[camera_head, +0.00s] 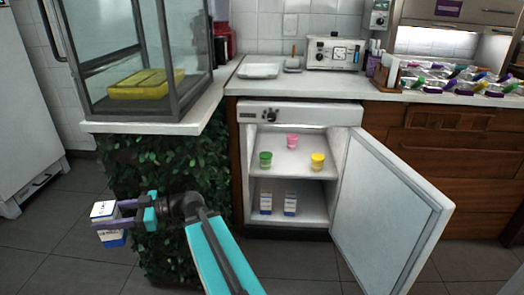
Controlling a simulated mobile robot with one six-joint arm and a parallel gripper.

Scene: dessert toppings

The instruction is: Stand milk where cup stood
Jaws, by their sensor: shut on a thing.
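My gripper (130,214) is at the lower left, in front of the leafy counter side. It is shut on a white and blue milk carton (105,211), held in the air. In the open fridge, a green cup (265,159), a pink cup (292,141) and a yellow cup (318,160) stand on the upper shelf. Two more white and blue milk cartons (266,202) (290,204) stand upright on the lower shelf. Which cup the task means, and where it stood, cannot be told from this view.
The fridge door (388,215) is swung open to the right. A glass case (140,60) with a yellow tray (146,84) stands on the left counter. A white plate (259,71) lies on the back counter, with several colourful items at the right. The lower shelf has free room at its right.

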